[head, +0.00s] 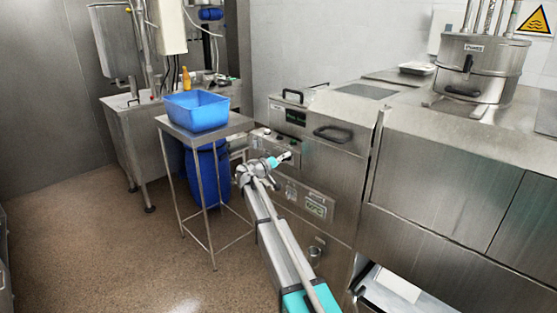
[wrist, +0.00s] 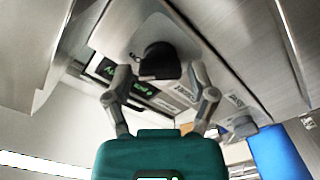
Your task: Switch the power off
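My gripper (wrist: 162,78) is open, with one grey finger on each side of the knob. The fingers look apart from it, though exact contact is hard to tell. A dark display with green lettering (wrist: 108,69) is beside the knob. In the head view, my gripper (head: 281,160) is at the front of the steel machine (head: 340,165), by its panel. My arm partly hides the panel there, and I cannot make out the knob's marking or position.
A steel side table (head: 228,125) with a blue bin (head: 196,110) stands left of the machine, with a blue barrel (head: 207,175) beneath. A black handle (head: 333,133) juts from the machine's front. A steel pot (head: 475,68) stands at the right. Brown floor at the lower left is clear.

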